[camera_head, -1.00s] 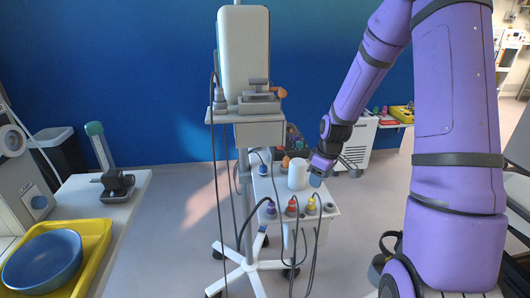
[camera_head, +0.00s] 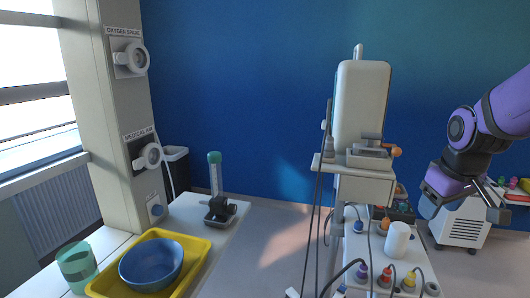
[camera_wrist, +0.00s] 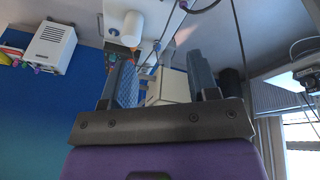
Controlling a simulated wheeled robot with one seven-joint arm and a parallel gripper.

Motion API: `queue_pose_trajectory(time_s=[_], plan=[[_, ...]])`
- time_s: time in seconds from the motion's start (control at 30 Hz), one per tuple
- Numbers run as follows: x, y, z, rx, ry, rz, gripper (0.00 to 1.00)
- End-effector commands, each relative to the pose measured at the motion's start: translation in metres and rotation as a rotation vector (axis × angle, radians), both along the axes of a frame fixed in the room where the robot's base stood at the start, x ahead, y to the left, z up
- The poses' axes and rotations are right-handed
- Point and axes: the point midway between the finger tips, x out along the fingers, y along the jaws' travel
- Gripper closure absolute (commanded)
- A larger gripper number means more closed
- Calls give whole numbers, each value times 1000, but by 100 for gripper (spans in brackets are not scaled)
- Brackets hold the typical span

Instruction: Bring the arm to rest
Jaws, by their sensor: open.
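My purple arm comes in from the right edge of the head view. My gripper (camera_head: 493,204) is in the air to the right of the wheeled stand. In the wrist view its two fingers (camera_wrist: 162,78) are apart, with nothing held between them. The monitor stand (camera_head: 362,105) and the white cylinder (camera_head: 397,240) on its connector shelf lie left of the gripper. The wrist view shows the white cylinder (camera_wrist: 132,27) beyond the fingers, apart from them. Most of my arm is out of view.
A yellow tray (camera_head: 203,263) with a blue bowl (camera_head: 151,264), a green cup (camera_head: 77,266) and a green-topped flowmeter (camera_head: 217,190) stand on the left counter. A white cart (camera_head: 459,222) stands behind my gripper. Cables hang from the stand. Open floor lies between counter and stand.

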Motion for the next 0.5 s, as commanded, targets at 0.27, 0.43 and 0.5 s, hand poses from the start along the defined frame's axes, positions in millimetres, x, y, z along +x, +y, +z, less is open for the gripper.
queue_pose_trajectory(time_s=[0.27, 0.43, 0.5], plan=[[-61, 28, 51, 33, -87, -95, 46], [-101, 40, 72, 73, -135, -152, 46], [-117, 44, 77, 90, -151, -172, 46]])
